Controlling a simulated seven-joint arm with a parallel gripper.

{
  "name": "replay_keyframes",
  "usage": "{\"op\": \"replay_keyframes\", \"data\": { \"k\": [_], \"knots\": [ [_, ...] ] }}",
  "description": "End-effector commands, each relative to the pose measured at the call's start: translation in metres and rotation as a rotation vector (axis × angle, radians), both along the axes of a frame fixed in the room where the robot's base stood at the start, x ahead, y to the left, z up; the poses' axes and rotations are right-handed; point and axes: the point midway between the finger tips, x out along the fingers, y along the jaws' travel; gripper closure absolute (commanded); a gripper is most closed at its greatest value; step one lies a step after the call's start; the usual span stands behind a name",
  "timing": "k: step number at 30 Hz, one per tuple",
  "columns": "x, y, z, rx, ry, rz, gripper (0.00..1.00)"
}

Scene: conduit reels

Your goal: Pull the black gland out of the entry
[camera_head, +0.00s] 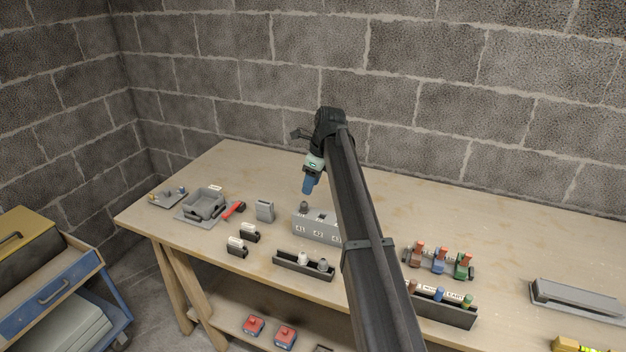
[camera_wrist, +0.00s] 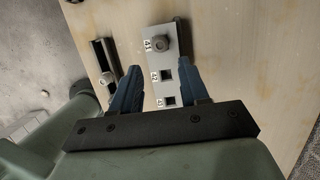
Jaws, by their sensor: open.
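The grey entry block (camera_head: 318,229) stands on the workbench, with labels 41 and 42 readable on its front; its right end is hidden behind my arm. A dark grey gland (camera_head: 304,206) sits in the entry at 41.
A black holder (camera_head: 290,265) with a white and a grey gland stands in front of the block. Small black labelled pieces (camera_head: 243,238) and a grey box (camera_head: 265,211) are to the left. A rack of coloured pieces (camera_head: 438,262) is to the right. Bare bench lies behind the block.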

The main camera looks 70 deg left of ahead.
Motion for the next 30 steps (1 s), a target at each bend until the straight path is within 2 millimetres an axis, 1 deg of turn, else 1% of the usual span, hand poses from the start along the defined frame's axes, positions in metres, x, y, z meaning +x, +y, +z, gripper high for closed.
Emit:
{"op": "replay_keyframes", "data": {
  "k": [21, 25, 30],
  "knots": [
    [-0.011, 0.011, -0.064, -0.001, -0.001, 0.001, 0.55],
    [-0.012, 0.013, -0.072, -0.001, -0.001, 0.001, 0.55],
    [-0.013, 0.014, -0.077, 0.001, -0.001, 0.001, 0.55]
  ]
}}
